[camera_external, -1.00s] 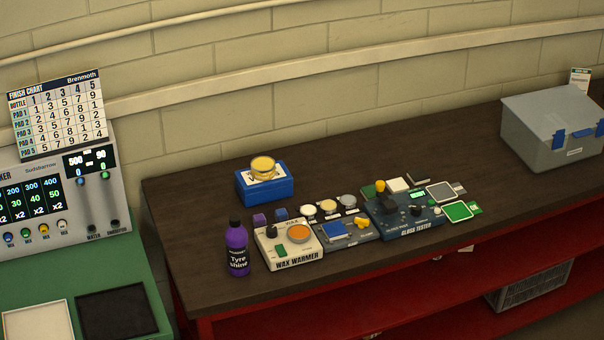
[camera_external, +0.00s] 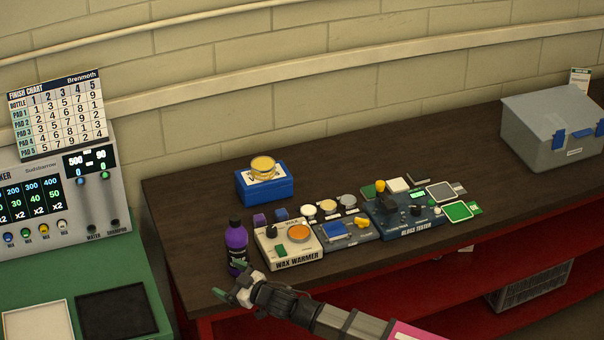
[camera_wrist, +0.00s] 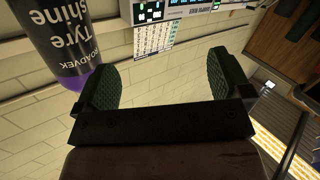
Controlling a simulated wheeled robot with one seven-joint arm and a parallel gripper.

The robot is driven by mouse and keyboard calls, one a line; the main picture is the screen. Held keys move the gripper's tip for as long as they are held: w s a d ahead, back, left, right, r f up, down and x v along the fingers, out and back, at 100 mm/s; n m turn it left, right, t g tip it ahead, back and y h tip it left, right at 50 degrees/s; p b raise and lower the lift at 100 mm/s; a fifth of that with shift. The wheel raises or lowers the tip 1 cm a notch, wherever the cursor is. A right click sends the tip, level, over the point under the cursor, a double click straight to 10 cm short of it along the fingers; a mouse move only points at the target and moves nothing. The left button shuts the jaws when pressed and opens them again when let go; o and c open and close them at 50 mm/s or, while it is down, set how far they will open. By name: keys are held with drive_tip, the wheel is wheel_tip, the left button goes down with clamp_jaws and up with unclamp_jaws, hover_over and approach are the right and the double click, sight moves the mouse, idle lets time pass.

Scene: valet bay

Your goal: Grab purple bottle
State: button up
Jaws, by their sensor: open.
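The purple bottle (camera_external: 237,243), with a black cap and dark label, stands upright at the left front of the dark workbench, beside the wax warmer. My gripper (camera_external: 237,285) is at the bench's front edge, just in front of the bottle's lower part, and covers a bit of it in the external view. In the wrist view the bottle (camera_wrist: 66,38) shows upside down at the upper left, outside the jaws and by the left green finger. My gripper (camera_wrist: 162,82) is open there, with nothing between its fingers. I cannot tell whether a finger touches the bottle.
The wax warmer (camera_external: 288,247) stands close to the bottle's right. A blue box (camera_external: 264,188) with yellow pads is behind. The gloss tester (camera_external: 400,216) is further right, and a grey case (camera_external: 551,130) is at far right. A green table (camera_external: 75,262) is left.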

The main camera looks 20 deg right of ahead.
sight(246, 242)
drive_tip(key=w+d+r+m+t, duration=0.2)
drive_tip(key=d+r+m, duration=0.2)
drive_tip(key=d, duration=0.8)
drive_tip(key=shift+h, duration=0.4)
drive_tip(key=x, duration=0.5)
drive_tip(key=shift+a+f, duration=0.2)
drive_tip(key=shift+a, duration=0.1)
drive_tip(key=shift+a+f+x, duration=0.15)
drive_tip(key=shift+x, duration=1.3)
drive_tip(key=shift+a+f+x, duration=0.1)
drive_tip(key=shift+f+x, duration=0.05)
drive_tip(key=shift+x, duration=1.3)
drive_tip(key=shift+s+g, duration=0.2)
drive_tip(key=shift+g, duration=0.1)
drive_tip(key=c, duration=1.3)
drive_tip(key=shift+r, duration=0.1)
